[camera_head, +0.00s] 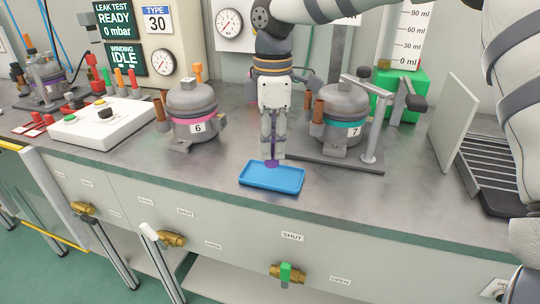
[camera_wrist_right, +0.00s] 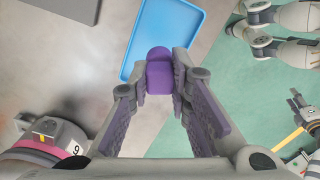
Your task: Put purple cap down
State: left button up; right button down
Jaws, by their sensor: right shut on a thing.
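The purple cap (camera_head: 271,163) is held between the fingertips of my right gripper (camera_head: 272,152), which points down from above. In the right wrist view the purple cap (camera_wrist_right: 159,75) sits between the two finger pads of the right gripper (camera_wrist_right: 160,80). The blue tray (camera_head: 272,178) lies on the bench near its front edge, under the fingers. The tray (camera_wrist_right: 190,22) also shows past the cap in the right wrist view. The cap overlaps the tray's back edge in the head view; I cannot tell whether they touch. My left gripper does not show.
Compressor 6 (camera_head: 194,112) with a pink band stands left of the right gripper. Compressor 7 (camera_head: 345,117) with a teal band stands close on the right, on a plate with a metal post. A white button box (camera_head: 102,122) is farther left. Bench is clear left of the tray.

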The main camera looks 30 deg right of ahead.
aim_at(272, 156)
jog(key=shift+d+f, duration=0.1)
jog(key=shift+f, duration=1.55)
jog(key=shift+f, duration=0.1)
jog(key=c, duration=1.5)
grip_release()
jog(key=shift+f, duration=0.1)
notch_tip(272, 156, up, 12)
jog(key=shift+r, duration=0.25)
